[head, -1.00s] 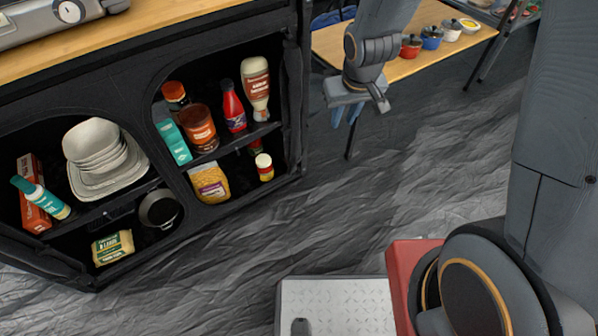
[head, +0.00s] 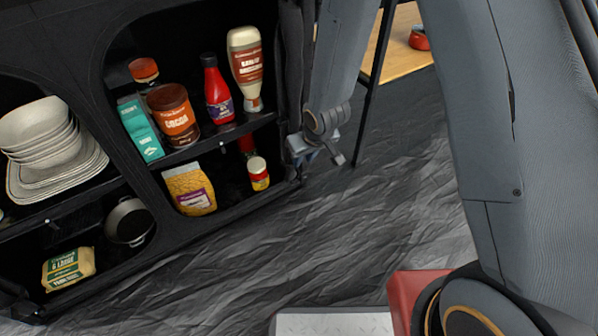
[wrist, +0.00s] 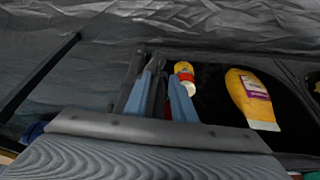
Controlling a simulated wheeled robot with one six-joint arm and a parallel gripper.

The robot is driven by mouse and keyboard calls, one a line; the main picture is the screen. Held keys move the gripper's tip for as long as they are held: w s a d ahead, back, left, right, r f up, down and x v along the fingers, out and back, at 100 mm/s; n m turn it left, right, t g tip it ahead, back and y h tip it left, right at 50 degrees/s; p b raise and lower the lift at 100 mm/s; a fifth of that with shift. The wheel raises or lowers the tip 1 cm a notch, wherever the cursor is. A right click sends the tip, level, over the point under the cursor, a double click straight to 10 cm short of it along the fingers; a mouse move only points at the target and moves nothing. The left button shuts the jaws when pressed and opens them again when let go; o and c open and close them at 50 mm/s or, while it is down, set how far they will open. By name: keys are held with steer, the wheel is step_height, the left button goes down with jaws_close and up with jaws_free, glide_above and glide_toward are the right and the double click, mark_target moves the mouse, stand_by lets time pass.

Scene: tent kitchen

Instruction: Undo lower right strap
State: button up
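The black fabric cabinet (head: 225,226) stands at the left in the head view, its front open. Dark rolled cloth (head: 292,65) runs down its right edge; I cannot pick out the lower right strap clearly against the black fabric. My gripper (head: 318,153) is at the lower part of that right edge, close beside the lower shelf. In the wrist view my gripper (wrist: 163,85) has its two blue-faced fingers apart, with a dark upright strip of the cabinet edge showing between them. I cannot tell whether the fingers touch it.
A yellow pack (head: 190,190) and a small red-yellow jar (head: 258,174) stand on the lower shelf near my gripper. Bottles, including a red one (head: 218,92), stand above. A wooden table (head: 395,50) with a dark leg is behind.

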mark_target(298, 170)
steer(key=b+x, duration=0.3)
steer(key=x, duration=0.5)
steer(key=shift+b, duration=0.3)
steer(key=shift+r, duration=0.1)
jaws_close()
stand_by(1.0)
